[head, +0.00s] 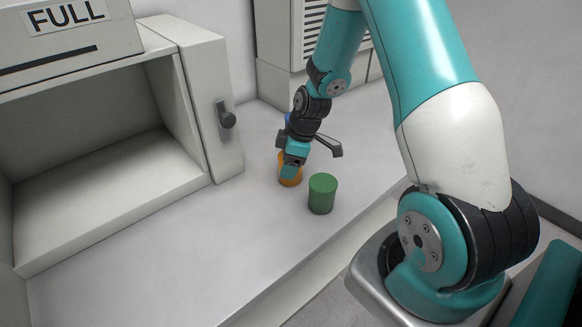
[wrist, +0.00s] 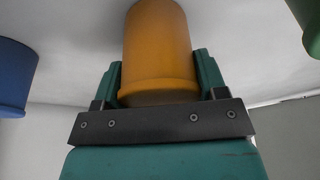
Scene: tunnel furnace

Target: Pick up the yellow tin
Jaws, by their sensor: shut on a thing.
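The yellow tin (wrist: 160,45) looks orange-yellow and stands upright between the two fingers of my gripper (wrist: 160,85) in the wrist view. The fingers press on its sides, so my gripper is shut on it. In the head view the tin (head: 291,180) shows at the counter, partly hidden by my gripper (head: 291,172), which reaches it from above. I cannot tell whether the tin touches the counter.
A green tin (head: 322,194) stands close by to the right and nearer. A blue tin (wrist: 14,78) is at the left of the wrist view. An open furnace chamber marked FULL (head: 92,150) stands left, with a handle (head: 226,118). The counter's front (head: 190,270) is clear.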

